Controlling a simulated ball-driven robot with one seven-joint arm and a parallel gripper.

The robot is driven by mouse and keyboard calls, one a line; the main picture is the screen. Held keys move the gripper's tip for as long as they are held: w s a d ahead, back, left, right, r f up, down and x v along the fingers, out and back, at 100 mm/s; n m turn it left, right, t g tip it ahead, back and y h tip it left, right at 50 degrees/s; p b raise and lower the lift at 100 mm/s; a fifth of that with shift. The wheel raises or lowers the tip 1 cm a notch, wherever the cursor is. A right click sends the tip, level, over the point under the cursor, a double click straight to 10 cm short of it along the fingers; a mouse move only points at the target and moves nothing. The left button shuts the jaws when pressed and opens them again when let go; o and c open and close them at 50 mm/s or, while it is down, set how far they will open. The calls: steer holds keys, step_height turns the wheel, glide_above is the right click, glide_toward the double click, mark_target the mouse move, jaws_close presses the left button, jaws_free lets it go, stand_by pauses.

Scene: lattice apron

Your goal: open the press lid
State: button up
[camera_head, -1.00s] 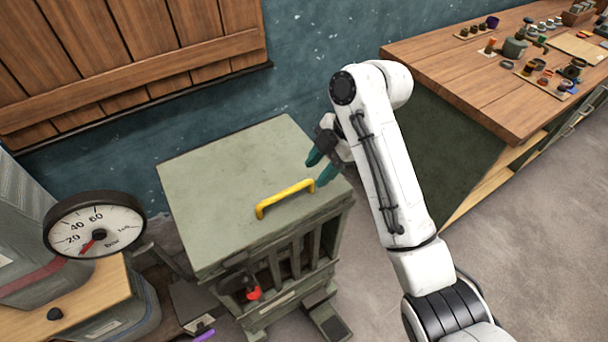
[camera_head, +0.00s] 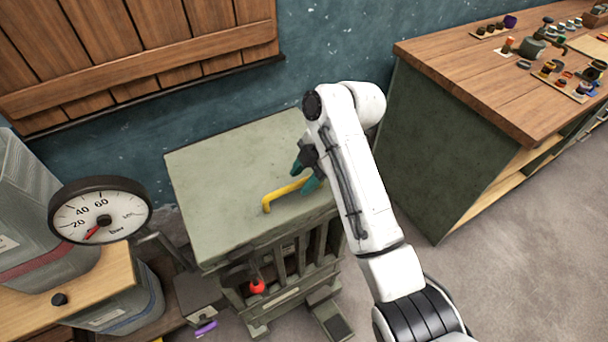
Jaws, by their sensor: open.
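The press is a grey-green cabinet with a flat lid (camera_head: 215,185) on top, and the lid lies shut. A yellow bar handle (camera_head: 283,192) is fixed near the lid's front edge. My gripper (camera_head: 303,174) has teal fingers and is open. It is at the right end of the handle, with the fingers apart around or beside the bar. I cannot tell whether they touch it. My white arm hides the lid's right side.
A pressure gauge (camera_head: 101,211) stands at the left beside a wooden-topped stand (camera_head: 95,285). A red knob (camera_head: 257,287) is on the press front. A workbench (camera_head: 480,85) with small parts is at the right. A wooden shutter (camera_head: 140,50) is on the wall behind. Floor at right is clear.

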steer(key=shift+a+f, duration=0.1)
steer(key=shift+f, duration=0.05)
jaws_close()
stand_by(0.4)
